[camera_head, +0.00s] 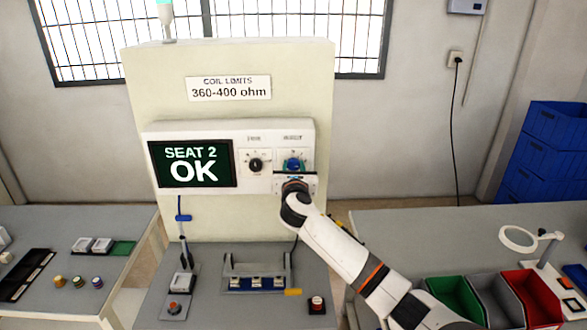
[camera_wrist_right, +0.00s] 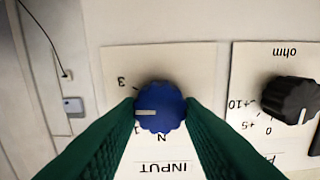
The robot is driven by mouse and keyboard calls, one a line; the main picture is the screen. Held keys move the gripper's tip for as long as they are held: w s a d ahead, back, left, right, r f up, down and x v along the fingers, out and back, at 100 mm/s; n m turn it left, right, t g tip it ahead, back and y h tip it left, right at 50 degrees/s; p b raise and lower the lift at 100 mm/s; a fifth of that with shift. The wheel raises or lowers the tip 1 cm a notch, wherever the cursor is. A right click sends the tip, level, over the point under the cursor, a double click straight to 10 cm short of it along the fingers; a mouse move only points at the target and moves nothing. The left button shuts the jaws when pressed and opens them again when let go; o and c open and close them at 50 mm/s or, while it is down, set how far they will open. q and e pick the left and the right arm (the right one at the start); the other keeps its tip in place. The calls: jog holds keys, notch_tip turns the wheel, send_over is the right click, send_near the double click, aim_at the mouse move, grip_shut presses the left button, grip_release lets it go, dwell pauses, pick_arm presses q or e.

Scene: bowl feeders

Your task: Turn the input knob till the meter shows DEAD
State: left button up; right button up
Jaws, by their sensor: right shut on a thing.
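The meter display (camera_head: 192,163) on the white panel reads "SEAT 2 OK" in white on dark green. The blue input knob (camera_head: 293,164) is at the right of the panel, and it also shows in the right wrist view (camera_wrist_right: 160,107). My right gripper (camera_head: 294,176) reaches it from below, and its green fingers (camera_wrist_right: 160,118) are shut on the knob, one on each side. The knob's white mark points left in the wrist view, where the picture is turned and marks 3 and 1 show near the knob. My left gripper is not in view.
A black ohm knob (camera_head: 255,164) sits left of the input knob, close to my right gripper. A fixture (camera_head: 257,271) stands on the bench below. Green, grey and red bins (camera_head: 455,297) are at the lower right.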

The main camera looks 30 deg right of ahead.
jog(key=m, duration=0.5)
jog(key=shift+b, duration=0.3)
jog(key=shift+m, duration=0.3)
jog(key=o, duration=1)
jog(key=shift+s, duration=0.1)
jog(key=shift+c, duration=0.2)
jog(key=b+v, duration=0.2)
jog(key=v, duration=1)
